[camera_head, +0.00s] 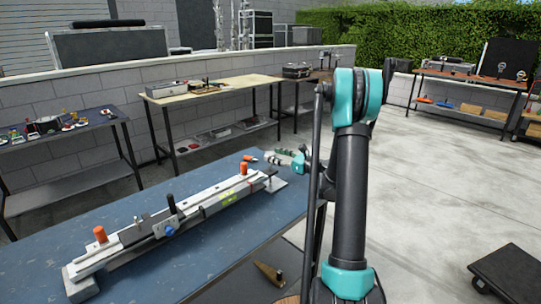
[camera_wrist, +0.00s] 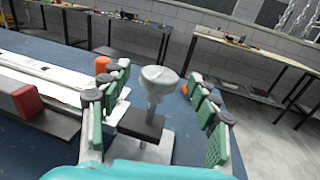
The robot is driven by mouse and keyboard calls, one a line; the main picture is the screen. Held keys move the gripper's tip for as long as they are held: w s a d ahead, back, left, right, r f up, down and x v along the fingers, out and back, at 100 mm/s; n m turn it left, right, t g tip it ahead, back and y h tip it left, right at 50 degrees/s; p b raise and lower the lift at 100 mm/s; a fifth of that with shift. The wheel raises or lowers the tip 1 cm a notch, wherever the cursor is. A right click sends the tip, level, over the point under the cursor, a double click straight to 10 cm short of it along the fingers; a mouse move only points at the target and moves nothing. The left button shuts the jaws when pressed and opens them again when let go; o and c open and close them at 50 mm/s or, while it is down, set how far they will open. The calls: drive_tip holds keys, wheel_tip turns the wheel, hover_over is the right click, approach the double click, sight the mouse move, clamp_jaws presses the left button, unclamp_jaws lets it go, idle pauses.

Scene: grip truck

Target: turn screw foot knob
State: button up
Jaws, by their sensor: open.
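The screw foot knob (camera_wrist: 158,80) is a pale grey rounded head on an upright stem, above a dark bracket at the end of the long metal device. In the wrist view it stands between the green-padded fingers of my gripper (camera_wrist: 160,92), with visible gaps on both sides. The gripper is open and empty. In the head view my gripper (camera_head: 290,158) is over the blue table by the far right end of the long metal device (camera_head: 205,208). I cannot make out the knob clearly there.
The device lies on a blue table (camera_head: 200,262) and has an orange knob (camera_head: 100,234) and a black upright handle (camera_head: 171,203). Other workbenches (camera_head: 215,87) line the block wall. Open concrete floor is to the right, with a dark low platform (camera_head: 510,270).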

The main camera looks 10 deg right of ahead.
drive_tip(key=shift+x, duration=1.25)
drive_tip(key=shift+c, duration=0.5)
drive_tip(key=c, duration=1.1)
drive_tip(key=n+g+y, duration=0.3)
drive_tip(key=g, duration=0.1)
drive_tip(key=shift+w+d+n+g, duration=0.1)
drive_tip(key=shift+n+g, duration=0.2)
drive_tip(key=shift+n+g+y, duration=0.4)
drive_tip(key=shift+n+g, duration=0.6)
drive_tip(key=shift+g, duration=0.55)
drive_tip(key=shift+n+g+y, duration=0.4)
drive_tip(key=shift+n+g, duration=0.6)
drive_tip(key=shift+g, duration=0.85)
